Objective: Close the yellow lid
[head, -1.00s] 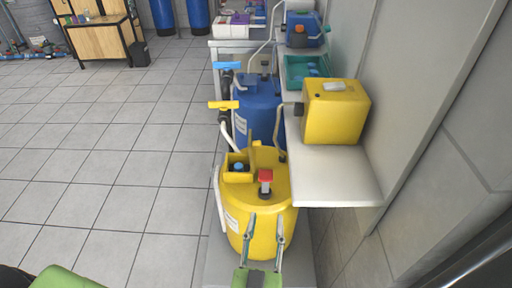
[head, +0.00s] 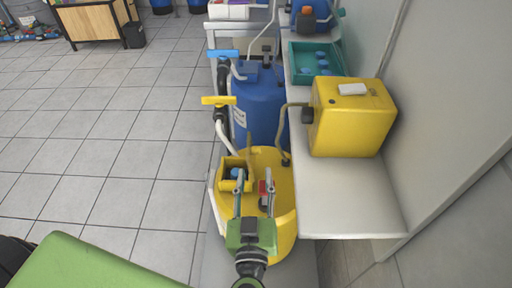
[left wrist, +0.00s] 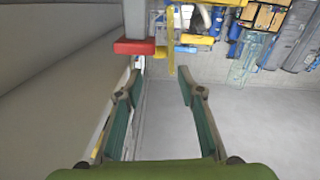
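The yellow tank (head: 284,222) stands on the floor at lower centre of the head view. On its top is a yellow open box (head: 228,183) with a blue cap (head: 236,173) inside. The yellow lid (head: 249,150) looks like a thin flap standing up at the box's right side. A red valve (head: 263,187) is beside it, partly hidden by a finger. My left gripper (head: 254,174) is over the tank, open and empty, its fingers near the box and valve. In the left wrist view its fingertips (left wrist: 159,72) are spread, with the red valve (left wrist: 134,47) beyond. My right gripper is out of view.
A white shelf (head: 345,200) at right holds a yellow canister (head: 352,120) and a teal tray (head: 318,73). A blue tank (head: 262,112) stands behind, with a yellow valve handle (head: 219,100) near it.

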